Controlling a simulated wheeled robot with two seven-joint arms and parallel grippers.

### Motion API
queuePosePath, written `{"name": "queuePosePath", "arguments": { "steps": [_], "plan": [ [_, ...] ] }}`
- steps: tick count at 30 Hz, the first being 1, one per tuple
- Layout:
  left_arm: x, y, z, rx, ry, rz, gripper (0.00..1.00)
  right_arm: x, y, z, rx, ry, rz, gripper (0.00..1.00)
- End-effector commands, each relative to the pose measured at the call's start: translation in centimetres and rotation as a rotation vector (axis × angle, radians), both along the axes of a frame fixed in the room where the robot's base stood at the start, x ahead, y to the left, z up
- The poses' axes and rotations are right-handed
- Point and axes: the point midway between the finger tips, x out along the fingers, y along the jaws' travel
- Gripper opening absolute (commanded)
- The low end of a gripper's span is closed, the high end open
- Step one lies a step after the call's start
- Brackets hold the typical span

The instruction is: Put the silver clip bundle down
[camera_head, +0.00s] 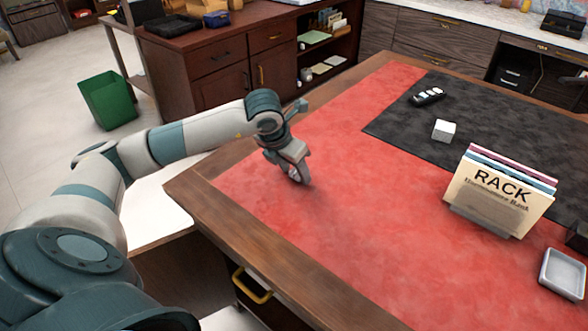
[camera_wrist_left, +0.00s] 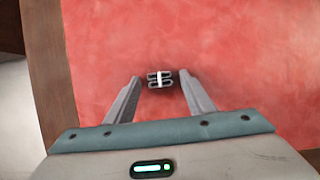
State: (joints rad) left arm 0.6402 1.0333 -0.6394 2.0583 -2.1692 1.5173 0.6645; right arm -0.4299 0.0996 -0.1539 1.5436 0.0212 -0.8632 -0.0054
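The silver clip bundle (camera_wrist_left: 160,79) shows in the left wrist view as a small bundle of silver loops with a light band across its middle. It is over the red desk surface, with a dark shadow close around it, and appears to lie on it. My left gripper (camera_wrist_left: 160,77) is open, with one finger on each side of the bundle and a visible gap on both sides. In the head view my left gripper (camera_head: 299,175) is low at the left part of the red leather (camera_head: 350,200); the bundle is hidden there. My right gripper is not in view.
A black mat (camera_head: 490,120) holds a dark object with light spots (camera_head: 428,97) and a white cube (camera_head: 444,131). A file rack (camera_head: 485,221) with folders and a grey tray (camera_head: 562,273) stand at the right. The red leather around my left gripper is clear.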

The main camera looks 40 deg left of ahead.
Motion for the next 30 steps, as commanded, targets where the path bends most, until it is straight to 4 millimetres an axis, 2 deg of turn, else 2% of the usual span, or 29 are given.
{"name": "queuePosePath", "arguments": {
  "steps": [14,19,25,30],
  "plan": [
    [-0.1,0.0,0.5,0.000,-0.001,0.000,0.49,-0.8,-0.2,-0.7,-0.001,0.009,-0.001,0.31],
    [-0.9,0.1,2.6,0.001,-0.003,-0.001,0.49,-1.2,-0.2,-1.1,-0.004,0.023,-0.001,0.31],
    [-2.3,0.2,6.0,0.001,-0.004,-0.001,0.49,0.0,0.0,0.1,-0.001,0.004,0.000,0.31],
    [-3.5,0.3,8.7,0.001,-0.004,-0.001,0.49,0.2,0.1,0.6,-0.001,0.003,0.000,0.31]
  ]
}}
